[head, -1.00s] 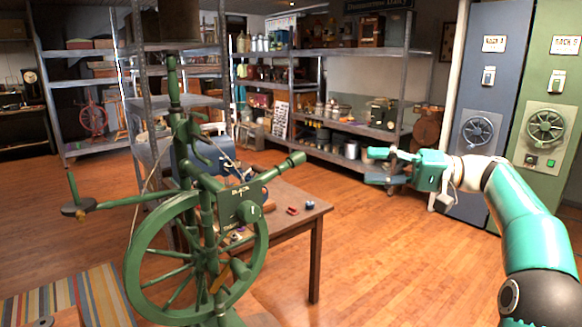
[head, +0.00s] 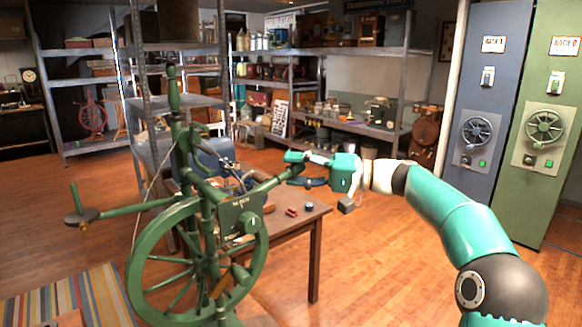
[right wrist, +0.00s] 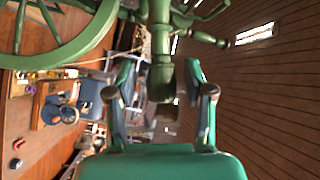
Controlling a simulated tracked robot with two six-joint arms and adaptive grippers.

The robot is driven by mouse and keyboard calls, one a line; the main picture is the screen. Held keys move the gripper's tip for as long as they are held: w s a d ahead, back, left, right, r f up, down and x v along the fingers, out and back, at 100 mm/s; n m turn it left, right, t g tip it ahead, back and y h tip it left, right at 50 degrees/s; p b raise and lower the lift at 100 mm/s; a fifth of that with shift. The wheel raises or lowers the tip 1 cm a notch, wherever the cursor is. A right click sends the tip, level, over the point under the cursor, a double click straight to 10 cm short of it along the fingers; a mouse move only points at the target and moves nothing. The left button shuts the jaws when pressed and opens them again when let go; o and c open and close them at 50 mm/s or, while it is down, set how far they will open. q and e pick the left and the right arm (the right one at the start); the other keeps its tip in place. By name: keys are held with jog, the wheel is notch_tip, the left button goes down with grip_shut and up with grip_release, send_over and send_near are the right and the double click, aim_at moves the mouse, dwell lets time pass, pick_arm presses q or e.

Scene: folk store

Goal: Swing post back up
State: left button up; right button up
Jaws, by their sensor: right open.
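A green spinning wheel (head: 195,240) stands at the left in the head view. One of its posts (head: 174,100) is upright; another turned post (head: 270,185) leans low out to the right from the head block. My right gripper (head: 300,169) is at the outer end of the leaning post, its fingers open. In the right wrist view the post (right wrist: 160,50) comes down between the two fingertips of the right gripper (right wrist: 158,72), with a gap visible on each side. The post's tip is partly hidden in the head view. My left gripper is not in view.
A wooden table (head: 300,222) with small items stands close behind the wheel, under my right gripper. Metal shelves (head: 350,125) line the back. Blue (head: 486,110) and green (head: 547,120) cabinets stand at the right. The floor at centre right is clear.

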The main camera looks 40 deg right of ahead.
jog(key=shift+w+a, duration=0.15)
grip_shut()
